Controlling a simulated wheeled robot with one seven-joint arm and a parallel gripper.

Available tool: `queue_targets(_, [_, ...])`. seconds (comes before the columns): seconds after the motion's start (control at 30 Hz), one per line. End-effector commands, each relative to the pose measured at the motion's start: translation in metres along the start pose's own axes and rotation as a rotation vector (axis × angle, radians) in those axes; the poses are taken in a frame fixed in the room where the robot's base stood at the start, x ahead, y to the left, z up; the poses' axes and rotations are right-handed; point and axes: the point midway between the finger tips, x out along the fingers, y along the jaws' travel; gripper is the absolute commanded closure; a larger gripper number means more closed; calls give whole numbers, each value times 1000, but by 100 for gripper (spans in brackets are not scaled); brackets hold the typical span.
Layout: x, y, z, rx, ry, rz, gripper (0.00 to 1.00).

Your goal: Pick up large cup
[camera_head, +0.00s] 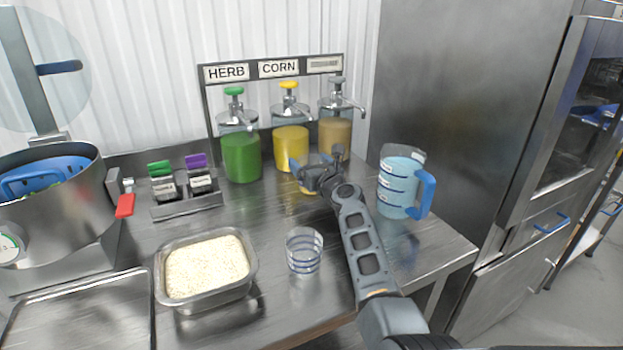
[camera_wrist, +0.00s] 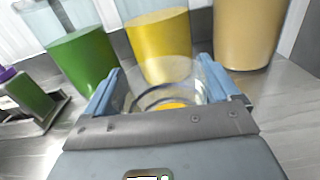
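A clear cup (camera_wrist: 150,88) with yellow contents at its bottom is between the fingers of my gripper (camera_head: 316,170). The gripper fingers (camera_wrist: 164,82) are spread to either side of this cup; whether they press on it I cannot tell. In the head view my gripper partly hides the cup, in front of the yellow dispenser. Another clear cup (camera_head: 304,254) with ring lines stands upright on the counter, left of my arm, and looks empty. A larger blue-tinted jug (camera_head: 397,186) with a blue handle stands to the right of my arm. The views do not say which is the large cup.
Green (camera_head: 241,156), yellow (camera_head: 291,146) and tan (camera_head: 334,136) pump dispensers stand behind my gripper. A steel pan (camera_head: 205,303) of rice lies at the front left. A shaker rack (camera_head: 187,206) and a large pot (camera_head: 50,222) are further left. The counter's right corner is clear.

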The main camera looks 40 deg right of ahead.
Motion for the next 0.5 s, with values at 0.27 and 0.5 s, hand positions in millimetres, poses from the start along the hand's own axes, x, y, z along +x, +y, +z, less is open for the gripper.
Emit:
queue_targets(0.27, [0,0,0,0,0,0,38])
queue_targets(0.5, [0,0,0,0,0,0,58])
